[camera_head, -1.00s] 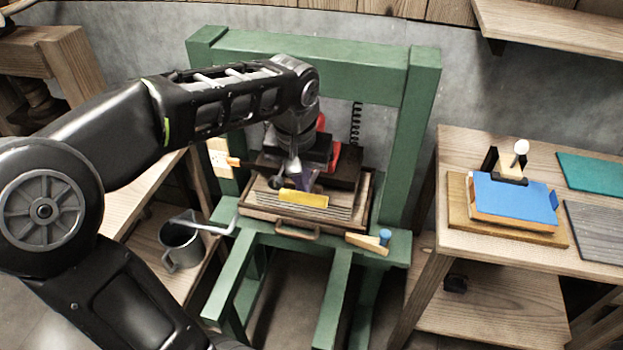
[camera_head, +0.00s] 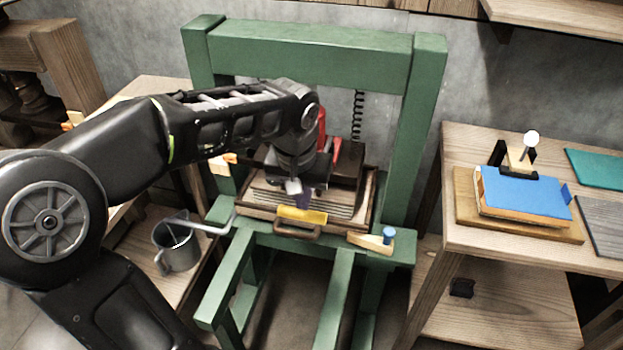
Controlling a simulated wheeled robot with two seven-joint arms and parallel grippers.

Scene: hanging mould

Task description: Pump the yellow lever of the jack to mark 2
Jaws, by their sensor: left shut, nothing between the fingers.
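The yellow lever (camera_head: 303,215) of the jack shows as a short flat bar at the front of the press, low near the tray's front edge. My left gripper (camera_head: 297,190) is shut and empty, pointing down just above and behind the lever. I cannot tell whether its tips touch the lever. An orange pointer (camera_head: 230,158) lies against a pale scale plate (camera_head: 220,172) on the left post, partly hidden by my left arm. The marks are too small to read. My right gripper is out of view.
A green press frame (camera_head: 425,120) surrounds the wooden tray (camera_head: 367,205). A wooden wedge with a blue knob (camera_head: 388,234) sits right of the lever. A grey can (camera_head: 176,247) stands on the left bench. The right table (camera_head: 480,147) holds a blue-topped block (camera_head: 522,197).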

